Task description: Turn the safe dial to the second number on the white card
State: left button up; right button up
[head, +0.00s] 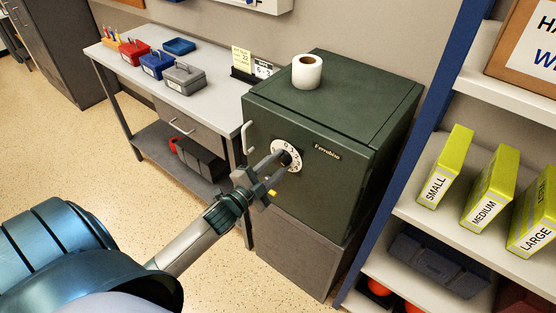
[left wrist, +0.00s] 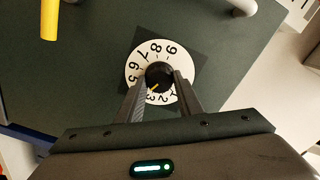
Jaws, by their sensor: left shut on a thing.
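The dark green safe (head: 330,185) has a white numbered dial (head: 276,148) on its door. The dial (left wrist: 134,66) also shows in the left wrist view, with a black knob (left wrist: 159,75) at its middle. A small yellow mark on the knob points to about the 3. My left gripper (head: 285,160) is shut on the knob, one finger on each side, and the fingers hide part of the dial's numbers. The white card (head: 263,70) stands on the table beside the safe; its small print seems to read 6 and 3. My right gripper is not in view.
A white handle (head: 248,136) stands out from the safe door left of the dial. A paper roll (head: 307,73) stands on the safe. A yellow note (head: 241,60) stands by the card. Several small boxes sit on the table (head: 215,104). Shelves (head: 478,205) flank the safe on the right.

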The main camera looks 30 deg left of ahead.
pick_arm(q)
jog(key=n+p, duration=0.2)
jog(key=n, duration=0.3)
dwell(0.4)
jog(key=o, duration=1.1)
jog(key=shift+c, duration=0.2)
jog(key=shift+s, duration=0.1)
jog(key=shift+s+a+f+b, duration=0.15)
jog(key=shift+s+b, duration=0.15)
jog(key=shift+s, duration=0.45)
jog(key=s+a+b, duration=0.1)
jog(key=s+b, duration=0.3)
jog(key=s, duration=1.1)
jog(key=shift+s, duration=0.35)
jog(key=shift+a, duration=0.1)
